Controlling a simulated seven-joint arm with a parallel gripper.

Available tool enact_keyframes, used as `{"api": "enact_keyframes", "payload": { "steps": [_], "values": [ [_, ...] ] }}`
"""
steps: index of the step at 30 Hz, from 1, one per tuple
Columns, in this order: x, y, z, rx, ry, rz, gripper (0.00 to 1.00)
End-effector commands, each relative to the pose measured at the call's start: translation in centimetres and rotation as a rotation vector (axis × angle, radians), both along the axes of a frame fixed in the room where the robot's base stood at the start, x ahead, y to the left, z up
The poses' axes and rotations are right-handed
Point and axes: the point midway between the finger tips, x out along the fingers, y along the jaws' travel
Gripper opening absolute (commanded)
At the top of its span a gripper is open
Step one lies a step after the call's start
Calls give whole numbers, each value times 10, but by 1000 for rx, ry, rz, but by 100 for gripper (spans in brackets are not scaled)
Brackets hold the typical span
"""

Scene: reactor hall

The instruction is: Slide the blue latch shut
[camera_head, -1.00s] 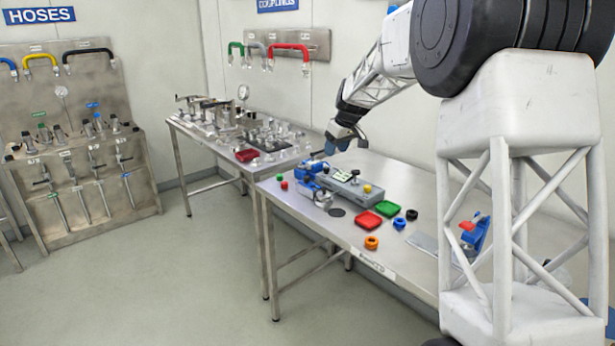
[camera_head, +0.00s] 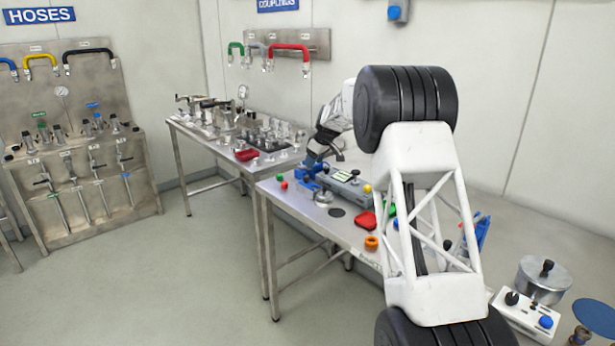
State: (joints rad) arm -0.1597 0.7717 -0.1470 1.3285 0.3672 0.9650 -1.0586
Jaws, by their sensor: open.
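A blue mechanism, which may hold the blue latch, sits at the back left of the near steel bench (camera_head: 327,226), beside a grey box (camera_head: 345,187). Its blue parts (camera_head: 303,188) are small, and I cannot tell the latch's position. My gripper (camera_head: 309,163) is open and low over the back left of the bench, just above these blue parts. It overlaps them in the picture, so I cannot tell if they touch. Another blue fixture (camera_head: 482,233) is farther right, partly hidden by my arm.
A second bench crowded with metal fittings (camera_head: 270,135) stands behind left. A metal pot (camera_head: 543,280) and a white control box (camera_head: 526,316) are at right.

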Motion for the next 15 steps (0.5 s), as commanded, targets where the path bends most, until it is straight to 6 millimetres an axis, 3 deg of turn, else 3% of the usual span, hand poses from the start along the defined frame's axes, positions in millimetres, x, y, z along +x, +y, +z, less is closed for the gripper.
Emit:
{"api": "enact_keyframes", "payload": {
  "steps": [15],
  "values": [
    [3,2,-4,0,-1,5,52]
  ]
}}
